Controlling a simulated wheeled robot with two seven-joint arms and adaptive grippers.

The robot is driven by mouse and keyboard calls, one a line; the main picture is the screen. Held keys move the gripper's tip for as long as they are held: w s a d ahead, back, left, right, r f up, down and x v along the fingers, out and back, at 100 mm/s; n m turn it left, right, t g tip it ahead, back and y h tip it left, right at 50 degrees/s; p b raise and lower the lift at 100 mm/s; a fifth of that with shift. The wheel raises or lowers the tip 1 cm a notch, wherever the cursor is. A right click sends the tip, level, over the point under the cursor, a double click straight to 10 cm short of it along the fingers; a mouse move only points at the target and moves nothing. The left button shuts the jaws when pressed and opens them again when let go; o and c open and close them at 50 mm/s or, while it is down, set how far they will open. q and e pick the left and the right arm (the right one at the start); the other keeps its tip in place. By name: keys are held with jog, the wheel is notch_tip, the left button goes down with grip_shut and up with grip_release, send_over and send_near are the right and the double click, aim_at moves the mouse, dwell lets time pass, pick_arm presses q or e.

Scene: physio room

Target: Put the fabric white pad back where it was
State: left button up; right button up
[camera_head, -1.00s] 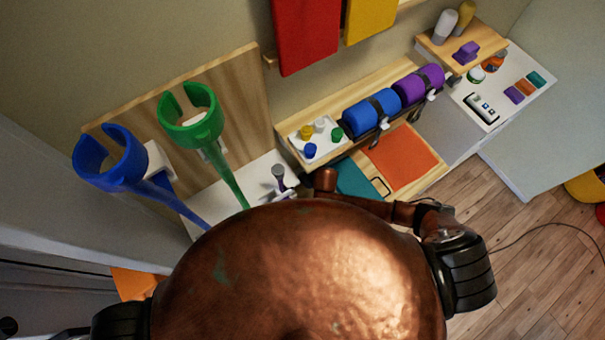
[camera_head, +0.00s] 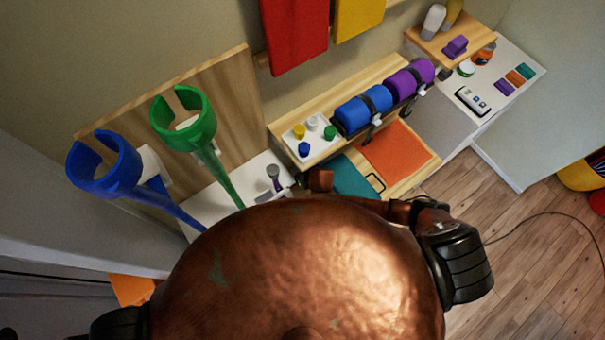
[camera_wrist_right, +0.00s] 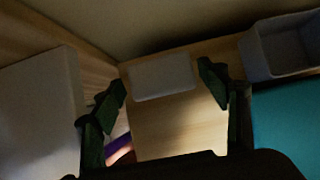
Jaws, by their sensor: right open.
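My right gripper (camera_wrist_right: 163,92) is open in the right wrist view, its two dark fingers spread apart. A pale, flat rectangular piece (camera_wrist_right: 162,77), which looks like the white pad, lies beyond the fingertips on a light wooden surface (camera_wrist_right: 180,132), close to the back wall. Nothing shows gripped between the fingers. The view is dim, so fabric cannot be made out. In the head view my right gripper is hidden behind my copper body, and my left gripper is out of frame.
In the wrist view a grey bin (camera_wrist_right: 280,48) and a teal surface (camera_wrist_right: 288,128) are at right, a pale panel (camera_wrist_right: 40,112) at left. The head view shows blue (camera_head: 105,165) and green (camera_head: 185,120) crutches, a shelf with rolls (camera_head: 362,108), and an orange mat (camera_head: 395,150).

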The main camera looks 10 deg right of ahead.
jog(key=v, duration=1.1)
